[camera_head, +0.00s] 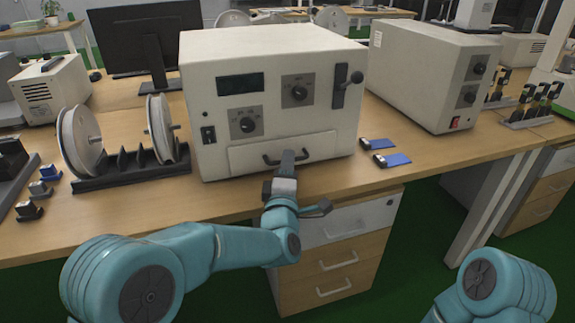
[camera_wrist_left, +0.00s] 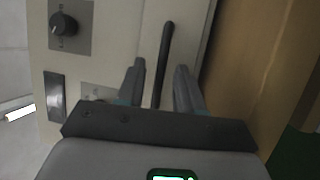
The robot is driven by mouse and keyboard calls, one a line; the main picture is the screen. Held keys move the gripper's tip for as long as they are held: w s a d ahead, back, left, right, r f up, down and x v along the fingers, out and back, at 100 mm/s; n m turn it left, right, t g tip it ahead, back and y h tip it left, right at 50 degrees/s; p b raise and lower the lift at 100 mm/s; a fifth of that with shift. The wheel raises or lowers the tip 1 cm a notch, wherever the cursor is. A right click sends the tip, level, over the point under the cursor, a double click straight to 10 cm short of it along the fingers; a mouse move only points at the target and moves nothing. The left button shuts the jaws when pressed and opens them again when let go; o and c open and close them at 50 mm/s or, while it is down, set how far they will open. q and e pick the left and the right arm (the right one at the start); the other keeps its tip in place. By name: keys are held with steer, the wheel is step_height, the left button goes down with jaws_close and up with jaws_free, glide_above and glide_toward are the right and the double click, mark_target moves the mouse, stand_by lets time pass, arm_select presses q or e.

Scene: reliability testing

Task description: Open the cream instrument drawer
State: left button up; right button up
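The cream instrument drawer (camera_head: 245,158) is a wide panel low on the front of the cream instrument (camera_head: 268,60) on the bench. It looks closed, flush with the front. Its dark bar handle (camera_head: 270,159) runs across it, partly hidden by my left gripper (camera_head: 288,157). In the left wrist view the handle (camera_wrist_left: 165,50) lies between the two fingers of my left gripper (camera_wrist_left: 160,70), with a visible gap on each side. The fingers are open. My right gripper is out of view; only part of my right arm shows at the lower right.
A rack with white reels (camera_head: 80,140) stands left of the instrument. A wooden drawer cabinet (camera_head: 340,255) stands under the bench edge.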

arm_select(q)
steer(key=shift+w, duration=0.3)
jaws_close()
stand_by(1.3)
